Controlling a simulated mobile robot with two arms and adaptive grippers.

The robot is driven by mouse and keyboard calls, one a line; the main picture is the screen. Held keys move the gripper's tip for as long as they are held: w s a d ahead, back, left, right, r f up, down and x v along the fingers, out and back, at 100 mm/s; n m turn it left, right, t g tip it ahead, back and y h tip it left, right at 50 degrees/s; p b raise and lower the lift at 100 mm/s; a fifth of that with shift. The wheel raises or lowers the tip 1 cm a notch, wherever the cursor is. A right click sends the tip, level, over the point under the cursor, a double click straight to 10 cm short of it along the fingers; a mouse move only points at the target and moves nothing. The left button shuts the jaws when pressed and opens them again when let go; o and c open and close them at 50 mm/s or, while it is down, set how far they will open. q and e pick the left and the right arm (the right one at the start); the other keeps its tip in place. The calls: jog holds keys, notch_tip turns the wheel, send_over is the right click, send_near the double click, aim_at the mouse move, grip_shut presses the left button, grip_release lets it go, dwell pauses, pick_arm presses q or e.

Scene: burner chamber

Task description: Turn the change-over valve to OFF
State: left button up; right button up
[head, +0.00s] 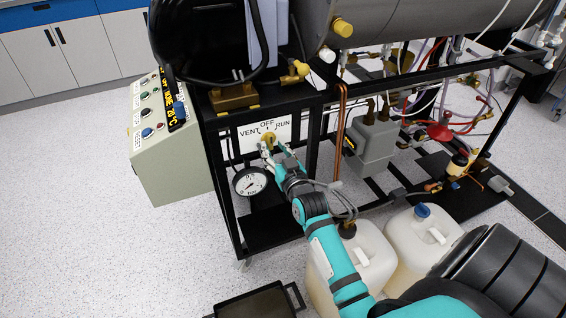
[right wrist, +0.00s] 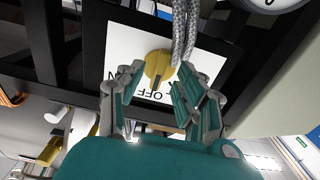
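The change-over valve has a yellow handle (head: 268,137) on a white plate (head: 284,130) marked VENT, OFF and RUN, on the front of the black frame. My right gripper (head: 271,149) is at the handle. In the right wrist view the yellow handle (right wrist: 157,68) lies between the spread fingers of my right gripper (right wrist: 152,82), with the plate upside down behind it. The fingers look open, with gaps beside the handle; contact cannot be told. The fingers hide part of the lettering, and the handle's exact pointing is hard to read. My left gripper is out of view.
A pressure gauge (head: 250,181) sits just below left of the plate. A green control box (head: 165,150) stands left. A braided hose (right wrist: 185,35) hangs near the right finger in the wrist view. White canisters (head: 425,235) stand on the floor at right. Floor at left is clear.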

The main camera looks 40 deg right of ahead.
jog(key=v, duration=1)
jog(key=shift+s, duration=0.15)
jog(key=shift+a, duration=0.1)
